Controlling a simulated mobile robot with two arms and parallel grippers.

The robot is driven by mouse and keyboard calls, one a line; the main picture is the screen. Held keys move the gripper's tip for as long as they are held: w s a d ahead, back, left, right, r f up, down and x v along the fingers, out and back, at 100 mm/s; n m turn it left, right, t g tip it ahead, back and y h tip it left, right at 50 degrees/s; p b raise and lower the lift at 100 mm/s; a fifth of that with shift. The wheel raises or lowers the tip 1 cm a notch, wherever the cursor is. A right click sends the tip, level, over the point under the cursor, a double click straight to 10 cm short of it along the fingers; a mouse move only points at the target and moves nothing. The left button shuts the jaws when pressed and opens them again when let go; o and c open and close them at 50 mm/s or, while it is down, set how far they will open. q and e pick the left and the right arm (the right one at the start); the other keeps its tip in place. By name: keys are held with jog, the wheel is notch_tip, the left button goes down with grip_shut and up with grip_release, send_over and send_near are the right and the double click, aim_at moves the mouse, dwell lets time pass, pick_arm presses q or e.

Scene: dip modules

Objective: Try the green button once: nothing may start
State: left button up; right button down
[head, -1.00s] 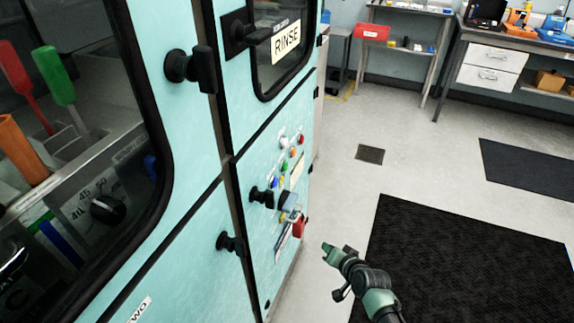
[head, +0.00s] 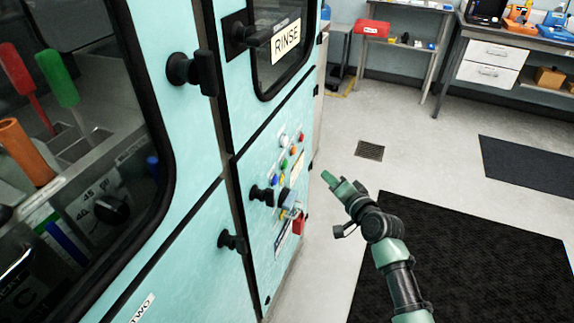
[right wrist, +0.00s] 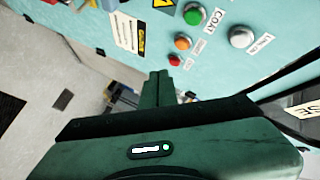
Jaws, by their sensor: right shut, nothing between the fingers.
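The green button (head: 284,163) sits on the pale turquoise lower panel of the cabinet among other small coloured buttons. In the right wrist view the green button (right wrist: 192,15) is near the top edge, beside a label reading COAT. My right gripper (head: 327,177) is shut and empty, in the air to the right of the panel, with its tips pointing up and left. Its closed fingers (right wrist: 160,78) show in the right wrist view below the buttons, apart from them. My left gripper is not in view.
Orange (right wrist: 183,42), red (right wrist: 175,60) and silver-white (right wrist: 241,36) buttons are close to the green one. Black knobs (head: 262,196) and a red padlock (head: 298,225) stick out lower on the panel. The floor to the right has a dark mat (head: 470,260).

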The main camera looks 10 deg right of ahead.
aim_at(284, 164)
jog(key=w+a, duration=0.5)
jog(key=a, duration=0.2)
jog(key=shift+a, duration=0.15)
dwell(2.1)
jog(key=shift+w+a, duration=0.2)
jog(key=shift+a, duration=0.15)
jog(key=shift+w+a, duration=0.25)
jog(key=shift+a, duration=0.15)
dwell(0.9)
jog(key=shift+s+d+p, duration=0.1)
jog(key=shift+p, duration=0.2)
jog(key=shift+s+d, duration=0.4)
jog(key=shift+d, duration=0.2)
jog(key=shift+d, duration=0.1)
